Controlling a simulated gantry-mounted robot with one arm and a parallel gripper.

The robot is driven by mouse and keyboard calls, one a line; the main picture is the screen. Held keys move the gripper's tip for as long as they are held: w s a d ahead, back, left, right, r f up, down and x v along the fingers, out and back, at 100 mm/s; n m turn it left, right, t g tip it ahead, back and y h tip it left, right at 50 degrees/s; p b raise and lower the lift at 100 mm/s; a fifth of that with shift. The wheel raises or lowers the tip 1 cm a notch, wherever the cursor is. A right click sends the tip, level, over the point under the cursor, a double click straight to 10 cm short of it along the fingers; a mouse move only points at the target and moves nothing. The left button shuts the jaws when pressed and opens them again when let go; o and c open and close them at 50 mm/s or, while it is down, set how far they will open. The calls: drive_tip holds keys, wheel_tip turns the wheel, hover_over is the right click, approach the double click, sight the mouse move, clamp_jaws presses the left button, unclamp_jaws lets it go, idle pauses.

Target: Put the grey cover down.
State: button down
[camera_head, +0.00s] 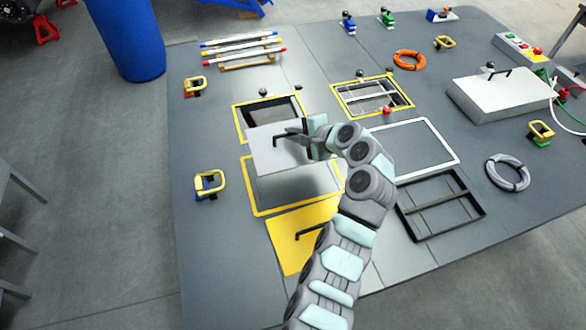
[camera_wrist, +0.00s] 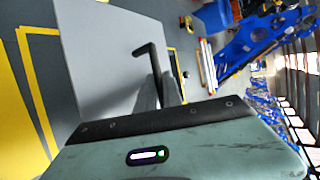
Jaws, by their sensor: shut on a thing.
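The grey cover (camera_head: 265,158) is a flat plate with a black bent handle. My gripper (camera_head: 296,136) is shut on the cover's handle (camera_head: 287,137). In the head view, the cover appears raised above the deck, with a shadow below it. It overlaps the near side of a yellow-rimmed opening (camera_head: 240,122) and the far side of a yellow-outlined rectangle (camera_head: 252,199). In the wrist view, the cover (camera_wrist: 105,40) is steeply angled in the picture, and its handle (camera_wrist: 149,58) stands out beyond my gripper (camera_wrist: 172,92). The fingertips' contact is partly hidden.
A yellow cover (camera_head: 284,255) with a black handle lies nearer me. Right are a second yellow-rimmed opening (camera_head: 345,109) with a red knob (camera_head: 387,111), a white-outlined rectangle (camera_head: 455,152) and a black frame (camera_head: 408,218). Rods (camera_head: 240,40) lie at the back left.

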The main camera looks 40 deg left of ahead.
wheel_tip(320, 180, down, 15)
drive_tip(key=shift+f+b, duration=0.2)
drive_tip(key=shift+b, duration=0.55)
drive_tip(key=c, duration=1.5)
unclamp_jaws()
drive_tip(key=shift+f, duration=0.1)
drive_tip(key=p+v, duration=0.1)
drive_tip(key=v, duration=1.1)
